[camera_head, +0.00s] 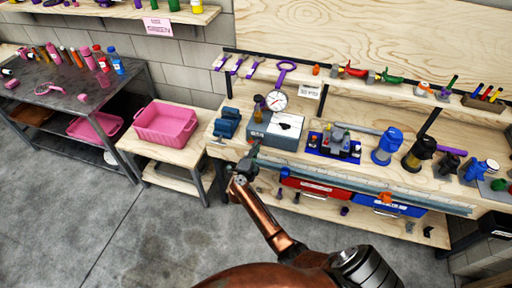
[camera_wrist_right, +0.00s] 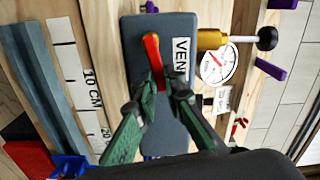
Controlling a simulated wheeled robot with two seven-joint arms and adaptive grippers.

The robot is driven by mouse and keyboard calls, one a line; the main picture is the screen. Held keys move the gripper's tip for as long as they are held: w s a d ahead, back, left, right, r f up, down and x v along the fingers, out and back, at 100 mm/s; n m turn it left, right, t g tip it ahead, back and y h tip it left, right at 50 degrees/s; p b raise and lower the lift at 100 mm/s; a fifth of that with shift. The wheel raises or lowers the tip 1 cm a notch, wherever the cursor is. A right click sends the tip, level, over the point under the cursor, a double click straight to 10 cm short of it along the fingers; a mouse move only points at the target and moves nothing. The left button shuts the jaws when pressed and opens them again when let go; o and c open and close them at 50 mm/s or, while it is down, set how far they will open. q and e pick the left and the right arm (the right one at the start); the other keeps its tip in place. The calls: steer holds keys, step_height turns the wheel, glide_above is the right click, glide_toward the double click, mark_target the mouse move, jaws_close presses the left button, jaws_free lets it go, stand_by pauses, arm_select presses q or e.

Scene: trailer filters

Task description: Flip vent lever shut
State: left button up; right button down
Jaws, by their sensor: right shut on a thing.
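The vent box (camera_wrist_right: 180,110) is a dark grey block with a white label reading "VEN", partly cut off from sight. Its red lever (camera_wrist_right: 151,50) lies along the box face in the right wrist view. My right gripper (camera_wrist_right: 158,82) has its green fingers on either side of the lever's near end and is shut on it. In the head view the box (camera_head: 262,138) stands at the left part of the workbench, and my right gripper (camera_head: 246,166) is at its front left corner. The lever is hard to make out there. My left gripper is not in view.
A round gauge (camera_head: 278,100) and a brass fitting with a black knob (camera_wrist_right: 240,39) adjoin the box. A ruler strip (camera_wrist_right: 87,75) runs along the bench edge. A blue vise-like block (camera_head: 227,122), a blue lantern-shaped item (camera_head: 387,146) and a pink bin (camera_head: 166,122) are nearby.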

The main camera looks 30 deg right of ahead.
steer(key=shift+f+m+b, duration=0.15)
steer(key=shift+f+m, duration=0.15)
steer(key=shift+m, duration=0.4)
steer(key=shift+f+m+b, duration=0.15)
steer(key=shift+f+m, duration=0.1)
steer(key=shift+m, duration=0.45)
steer(key=c, duration=2)
jaws_free()
steer(key=shift+s+a, duration=0.1)
steer(key=v, duration=0.7)
steer(key=shift+s+a, duration=0.1)
steer(key=shift+a, duration=0.05)
